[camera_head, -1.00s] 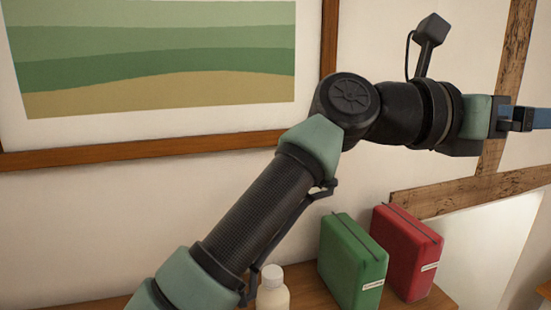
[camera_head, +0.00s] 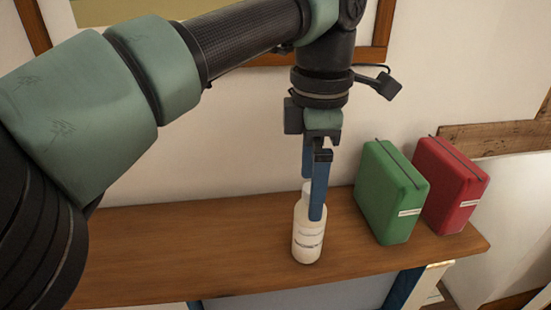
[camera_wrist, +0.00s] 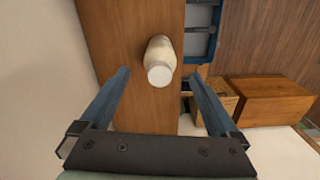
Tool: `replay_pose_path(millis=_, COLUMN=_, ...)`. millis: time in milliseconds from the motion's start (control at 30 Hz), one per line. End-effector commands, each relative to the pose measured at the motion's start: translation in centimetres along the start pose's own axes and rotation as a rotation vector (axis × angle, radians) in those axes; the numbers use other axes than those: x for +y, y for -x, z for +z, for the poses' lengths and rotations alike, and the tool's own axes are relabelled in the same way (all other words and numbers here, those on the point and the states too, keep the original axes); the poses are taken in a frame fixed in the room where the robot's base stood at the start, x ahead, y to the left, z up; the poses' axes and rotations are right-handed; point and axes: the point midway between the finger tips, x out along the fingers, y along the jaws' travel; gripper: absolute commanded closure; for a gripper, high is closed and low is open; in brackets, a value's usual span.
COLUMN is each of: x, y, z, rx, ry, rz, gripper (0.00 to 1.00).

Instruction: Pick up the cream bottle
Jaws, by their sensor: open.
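The cream bottle (camera_head: 308,240) stands upright on the wooden shelf top (camera_head: 190,235), with a white cap and a label. My gripper (camera_head: 313,208) points down at the bottle, and its blue fingers partly cover the bottle's upper part in the head view. In the wrist view the bottle (camera_wrist: 160,58) is ahead of the gap between the open fingers of my gripper (camera_wrist: 160,85). The fingers are spread wide and hold nothing. I cannot tell from these views whether a finger touches the bottle.
A green case (camera_head: 391,192) and a red case (camera_head: 450,185) stand to the right of the bottle. The wall is close behind. The shelf top left of the bottle is clear. A wooden box (camera_wrist: 270,101) shows at right in the wrist view.

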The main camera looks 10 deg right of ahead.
Motion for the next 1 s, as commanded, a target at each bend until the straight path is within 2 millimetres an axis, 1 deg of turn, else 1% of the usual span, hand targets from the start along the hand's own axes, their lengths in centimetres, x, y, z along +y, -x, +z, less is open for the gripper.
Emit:
replay_pose_path(millis=33, x=0.0, y=-0.7, z=0.0, rx=0.001, ry=0.001, rz=-0.003, gripper=0.03)
replay_pose_path(millis=100, x=0.0, y=-1.5, z=0.0, rx=0.000, ry=0.000, rz=-0.001, gripper=0.03)
replay_pose_path(millis=267, x=0.0, y=-2.4, z=0.1, rx=-0.002, ry=0.000, rz=-0.001, gripper=0.03)
replay_pose_path(millis=367, x=-0.1, y=-3.6, z=0.2, rx=-0.001, ry=-0.001, rz=-0.003, gripper=0.03)
replay_pose_path(millis=500, x=0.0, y=-5.8, z=0.3, rx=-0.003, ry=0.000, rz=-0.003, gripper=0.03)
replay_pose_path(millis=600, x=0.0, y=-6.8, z=0.3, rx=-0.002, ry=0.000, rz=-0.001, gripper=0.03)
replay_pose_path(millis=700, x=0.0, y=-7.2, z=0.3, rx=-0.003, ry=-0.001, rz=0.000, gripper=0.03)
replay_pose_path(millis=867, x=0.0, y=-7.2, z=0.3, rx=-0.003, ry=-0.001, rz=0.001, gripper=0.03)
replay_pose_path(millis=967, x=0.0, y=-7.2, z=0.3, rx=-0.002, ry=0.000, rz=0.001, gripper=0.20)
replay_pose_path(millis=1000, x=0.0, y=-7.2, z=0.3, rx=-0.002, ry=0.000, rz=0.001, gripper=0.27)
